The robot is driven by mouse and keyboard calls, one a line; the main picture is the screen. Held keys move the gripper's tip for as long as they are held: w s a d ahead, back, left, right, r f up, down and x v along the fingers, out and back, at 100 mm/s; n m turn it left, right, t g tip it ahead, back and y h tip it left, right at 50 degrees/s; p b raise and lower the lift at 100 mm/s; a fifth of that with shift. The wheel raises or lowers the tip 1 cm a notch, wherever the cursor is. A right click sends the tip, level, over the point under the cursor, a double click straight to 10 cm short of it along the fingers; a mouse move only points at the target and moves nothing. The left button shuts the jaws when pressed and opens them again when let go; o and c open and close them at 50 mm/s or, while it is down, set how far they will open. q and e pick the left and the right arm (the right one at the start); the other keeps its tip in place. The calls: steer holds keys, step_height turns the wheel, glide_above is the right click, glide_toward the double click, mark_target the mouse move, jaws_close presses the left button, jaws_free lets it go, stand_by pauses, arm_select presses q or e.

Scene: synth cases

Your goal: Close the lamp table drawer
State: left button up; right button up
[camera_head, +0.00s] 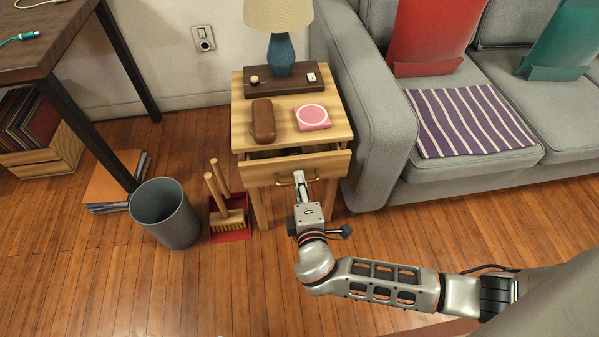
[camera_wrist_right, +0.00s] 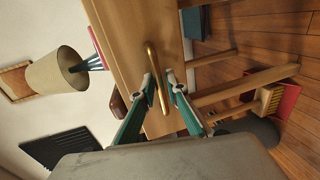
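The lamp table (camera_head: 240,105) is light wood, with its drawer (camera_head: 262,172) pulled out a little; a dark gap shows behind the drawer front. The drawer has a curved brass handle (camera_head: 284,183), which also shows in the right wrist view (camera_wrist_right: 157,72). My right gripper (camera_head: 301,178) is at the drawer front, at the handle. In the right wrist view its two fingers (camera_wrist_right: 163,84) are apart, one on each side of the handle; whether either touches it I cannot tell. The drawer's inside is mostly hidden. My left gripper is not in view.
On the tabletop stand a blue lamp (camera_head: 281,55), a brown case (camera_head: 263,121) and a pink coaster item (camera_head: 312,117). A grey sofa (camera_head: 375,120) stands close on the right. A grey bin (camera_head: 166,215) and a red dustpan (camera_head: 231,234) with brush are on the floor at left.

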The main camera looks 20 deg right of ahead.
mark_target(298, 168)
steer(key=shift+w, duration=0.25)
jaws_close()
steer(key=x, duration=0.4)
steer(key=shift+r, duration=0.35)
steer(key=shift+w+d+r, duration=0.15)
steer(key=shift+d, duration=0.05)
jaws_free()
steer(key=shift+w, duration=0.1)
